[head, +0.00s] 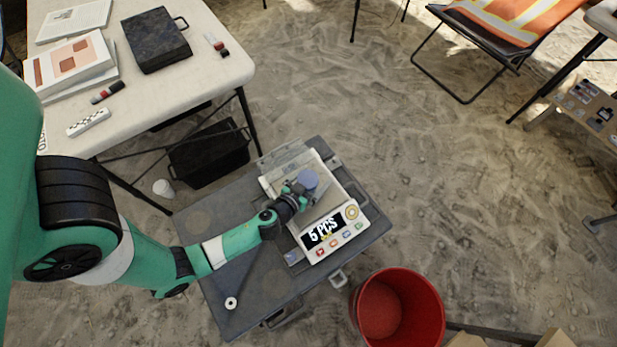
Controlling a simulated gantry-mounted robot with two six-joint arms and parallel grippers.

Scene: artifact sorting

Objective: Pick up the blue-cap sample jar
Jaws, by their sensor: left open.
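The sample jar with a blue cap (308,180) is at the top plate of a white scale (335,205), seen from above so that mostly its cap shows. My left gripper (302,188) reaches in from the left and is right at the jar. Its jaws are open, and the jar appears to be beside or between the fingers; I cannot tell which, or whether they touch. The jar's body is largely hidden. My right gripper is not in view.
The scale, its display reading "5 PCS", stands on a grey case (240,275). A red bucket (430,300) stands at the lower right. A white table (215,70) with papers and a dark case (156,40) is at the upper left. A black crate (208,155) sits below it.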

